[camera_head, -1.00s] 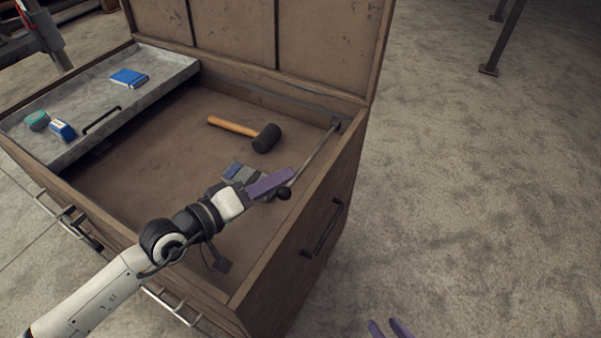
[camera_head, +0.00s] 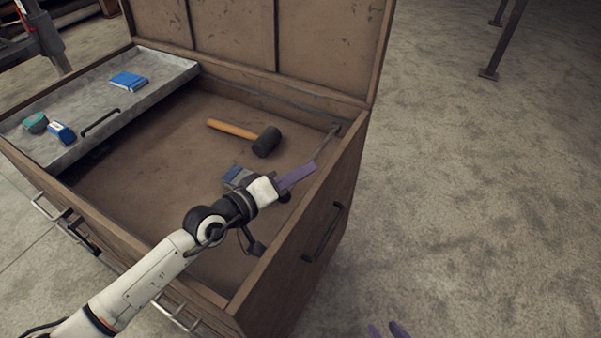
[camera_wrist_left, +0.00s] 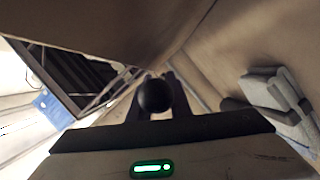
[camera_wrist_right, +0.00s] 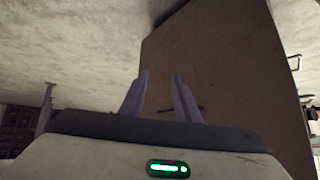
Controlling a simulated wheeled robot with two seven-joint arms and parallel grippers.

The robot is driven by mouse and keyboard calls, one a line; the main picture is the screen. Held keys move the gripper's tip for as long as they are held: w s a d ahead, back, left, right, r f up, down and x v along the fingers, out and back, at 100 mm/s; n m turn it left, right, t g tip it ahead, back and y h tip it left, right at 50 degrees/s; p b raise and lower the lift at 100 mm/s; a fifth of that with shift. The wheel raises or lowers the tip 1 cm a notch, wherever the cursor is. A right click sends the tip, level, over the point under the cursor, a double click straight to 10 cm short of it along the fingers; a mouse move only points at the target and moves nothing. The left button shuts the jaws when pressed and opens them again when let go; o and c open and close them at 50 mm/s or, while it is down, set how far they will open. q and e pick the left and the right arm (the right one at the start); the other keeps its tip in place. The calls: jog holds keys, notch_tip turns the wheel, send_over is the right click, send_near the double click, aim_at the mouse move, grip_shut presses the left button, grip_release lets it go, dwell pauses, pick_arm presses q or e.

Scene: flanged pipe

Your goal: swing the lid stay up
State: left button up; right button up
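The lid stay (camera_head: 327,145) is a thin metal rod lying low along the chest's right inner wall, its far end at a pivot on that wall. Its near end carries a black ball knob, clear in the left wrist view (camera_wrist_left: 155,94). My left gripper (camera_head: 300,176), with purple fingers, is over the rod's near part. In the left wrist view its fingers stand either side of the knob. The knob hides their inner faces, so I cannot tell whether they grip. My right gripper (camera_wrist_right: 162,76) is open and empty outside the chest. The raised lid (camera_head: 235,35) stands at the back.
A grey tray (camera_head: 170,75) at the chest's left carries a blue booklet and small items. A mallet (camera_head: 240,132) and a grey-blue object (camera_head: 236,175) lie on the chest floor, the latter beside my left gripper. The chest's right wall (camera_head: 312,215) is close to that gripper.

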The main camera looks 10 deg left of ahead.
pick_arm(q)
jog(key=shift+s+d+f, duration=0.1)
jog(key=shift+s+f, duration=0.05)
grip_shut()
